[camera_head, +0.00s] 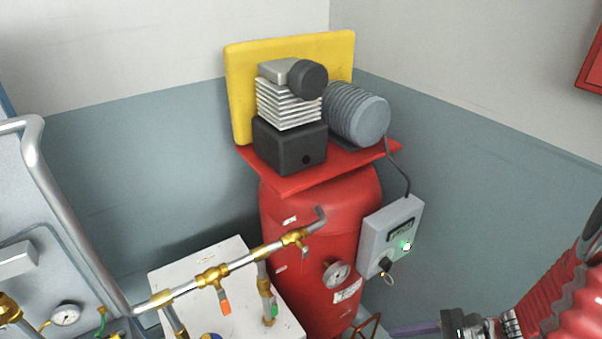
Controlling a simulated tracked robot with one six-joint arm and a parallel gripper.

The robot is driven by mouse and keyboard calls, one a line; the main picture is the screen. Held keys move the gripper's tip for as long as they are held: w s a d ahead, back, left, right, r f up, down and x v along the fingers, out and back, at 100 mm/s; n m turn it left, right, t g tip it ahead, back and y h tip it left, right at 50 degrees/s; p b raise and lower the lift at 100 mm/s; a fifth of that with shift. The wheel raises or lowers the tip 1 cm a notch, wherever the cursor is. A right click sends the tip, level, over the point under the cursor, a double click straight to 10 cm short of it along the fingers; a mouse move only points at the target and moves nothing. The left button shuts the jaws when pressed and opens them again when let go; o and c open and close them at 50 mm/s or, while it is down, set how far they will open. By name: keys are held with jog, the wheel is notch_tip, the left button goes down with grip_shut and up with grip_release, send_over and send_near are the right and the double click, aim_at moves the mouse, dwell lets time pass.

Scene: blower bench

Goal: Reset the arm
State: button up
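My arm shows at the lower right as a red ribbed sleeve (565,300). A dark and metal part beside it, at the bottom edge, looks like the wrist or my gripper (482,325).
A compressor (290,140) and a grey motor (357,114) sit on the red tank. A brass-fitted pipe (240,262) crosses the lower middle above a white box (215,255). A grey panel with a tube rail (75,220) stands at left. Walls close the corner behind.

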notch_tip(320, 180, up, 16)
jog(key=s+n+h, duration=0.2)
jog(key=n+h, duration=0.9)
jog(key=n, duration=0.6)
jog(key=a+r+n+t, duration=0.3)
jog(key=a+r+n, duration=0.1)
jog(key=a+r, duration=0.3)
notch_tip(320, 180, up, 3)
jog(key=shift+s+a+f, duration=0.1)
jog(key=shift+s+a, duration=0.15)
jog(key=shift+a, duration=0.05)
